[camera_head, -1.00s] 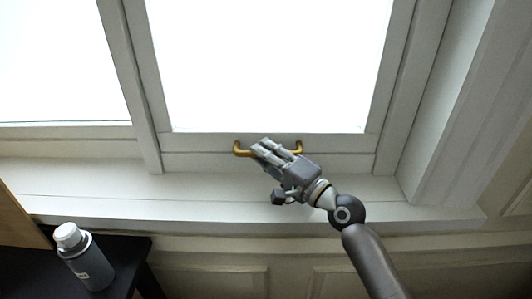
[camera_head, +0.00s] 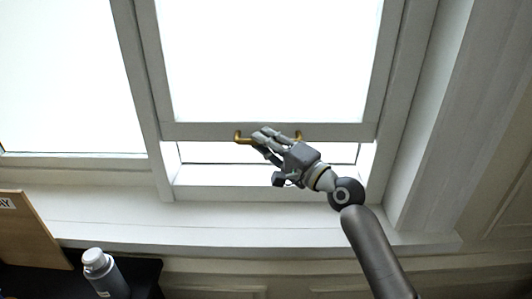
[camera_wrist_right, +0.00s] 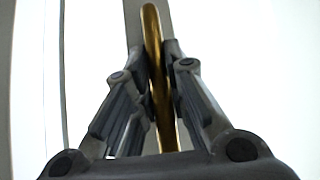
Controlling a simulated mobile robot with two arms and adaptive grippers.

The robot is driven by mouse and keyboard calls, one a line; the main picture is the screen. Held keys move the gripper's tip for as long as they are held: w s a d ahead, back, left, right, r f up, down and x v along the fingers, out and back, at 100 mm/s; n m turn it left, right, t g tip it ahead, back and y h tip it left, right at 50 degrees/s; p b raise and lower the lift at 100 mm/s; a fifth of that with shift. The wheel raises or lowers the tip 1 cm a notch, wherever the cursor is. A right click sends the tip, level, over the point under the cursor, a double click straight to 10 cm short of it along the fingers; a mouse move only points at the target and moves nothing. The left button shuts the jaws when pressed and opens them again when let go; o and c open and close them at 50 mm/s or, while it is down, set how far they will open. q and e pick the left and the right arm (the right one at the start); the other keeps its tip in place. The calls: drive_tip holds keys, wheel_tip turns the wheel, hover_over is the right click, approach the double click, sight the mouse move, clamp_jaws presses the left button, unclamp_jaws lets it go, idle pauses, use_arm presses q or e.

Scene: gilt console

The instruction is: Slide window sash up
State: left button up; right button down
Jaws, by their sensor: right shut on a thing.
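The white window sash (camera_head: 200,131) stands raised above the sill, with a bright open gap (camera_head: 215,153) under its bottom rail. A brass bar handle (camera_head: 240,138) is fixed to that rail. My right gripper (camera_head: 262,138) is shut on the handle near its middle. In the right wrist view the brass handle (camera_wrist_right: 158,80) runs between the two fingers of the gripper (camera_wrist_right: 165,60). The fingers hide part of the handle in the head view. My left gripper is not in view.
The white sill (camera_head: 120,207) below the window is clear. At the lower left, a grey bottle (camera_head: 106,276) with a light cap stands on a dark surface, beside a brown board (camera_head: 30,235) with partly visible lettering. A second window pane (camera_head: 65,80) is at left.

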sight(267, 99)
wheel_tip(267, 99, up, 9)
drive_tip(key=p, duration=0.6)
drive_tip(key=shift+r, duration=0.2)
drive_tip(key=shift+r+p, duration=0.45)
drive_tip(key=shift+r, duration=0.15)
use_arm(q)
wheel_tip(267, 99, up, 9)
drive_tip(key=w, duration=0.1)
use_arm(e)
drive_tip(key=shift+r, duration=0.2)
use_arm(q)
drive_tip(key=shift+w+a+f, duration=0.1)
use_arm(e)
drive_tip(key=c, duration=1.7)
unclamp_jaws()
drive_tip(key=shift+f, duration=0.1)
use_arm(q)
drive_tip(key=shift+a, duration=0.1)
use_arm(e)
drive_tip(key=shift+d, duration=0.1)
drive_tip(key=v, duration=1.2)
